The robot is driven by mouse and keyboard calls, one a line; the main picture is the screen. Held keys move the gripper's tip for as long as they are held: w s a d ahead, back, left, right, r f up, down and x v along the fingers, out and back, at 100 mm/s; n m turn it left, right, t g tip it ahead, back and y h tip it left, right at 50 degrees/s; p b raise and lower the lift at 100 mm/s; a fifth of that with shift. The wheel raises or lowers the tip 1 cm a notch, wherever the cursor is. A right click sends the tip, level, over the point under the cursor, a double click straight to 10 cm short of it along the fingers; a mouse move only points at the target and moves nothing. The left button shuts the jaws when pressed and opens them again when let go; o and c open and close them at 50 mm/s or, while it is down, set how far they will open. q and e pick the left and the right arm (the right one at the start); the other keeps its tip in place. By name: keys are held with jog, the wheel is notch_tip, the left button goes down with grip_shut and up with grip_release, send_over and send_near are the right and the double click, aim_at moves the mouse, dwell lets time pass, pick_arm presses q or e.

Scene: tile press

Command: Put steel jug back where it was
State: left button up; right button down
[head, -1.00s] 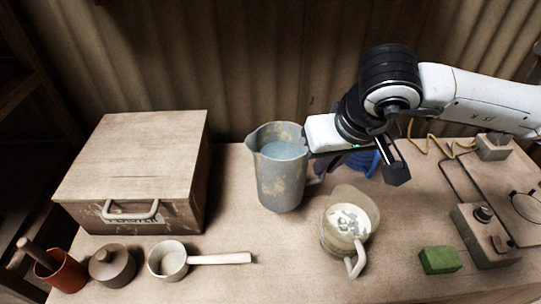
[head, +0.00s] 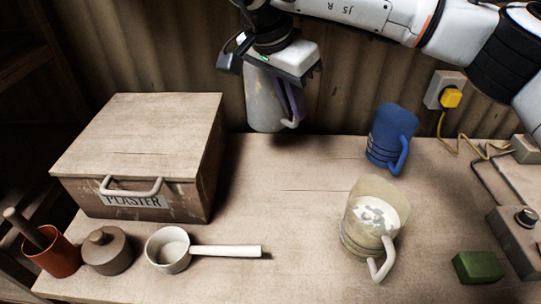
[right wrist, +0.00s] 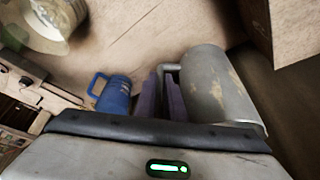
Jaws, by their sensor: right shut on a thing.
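My left gripper is not in view.
A plaster box (head: 140,140) stands left. A blue jug (head: 390,138) and a translucent jug (head: 360,222) with pale contents stand right. A saucepan (head: 168,250), lidded pot (head: 107,250), terracotta cup (head: 55,257) and green block (head: 478,267) line the front. The middle table is clear.

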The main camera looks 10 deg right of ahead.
notch_tip(320, 180, down, 10)
jog(key=shift+r, duration=0.2)
dwell(0.3)
jog(key=c, duration=1.8)
grip_release()
jog(key=shift+c, duration=0.2)
jog(key=v, duration=1.2)
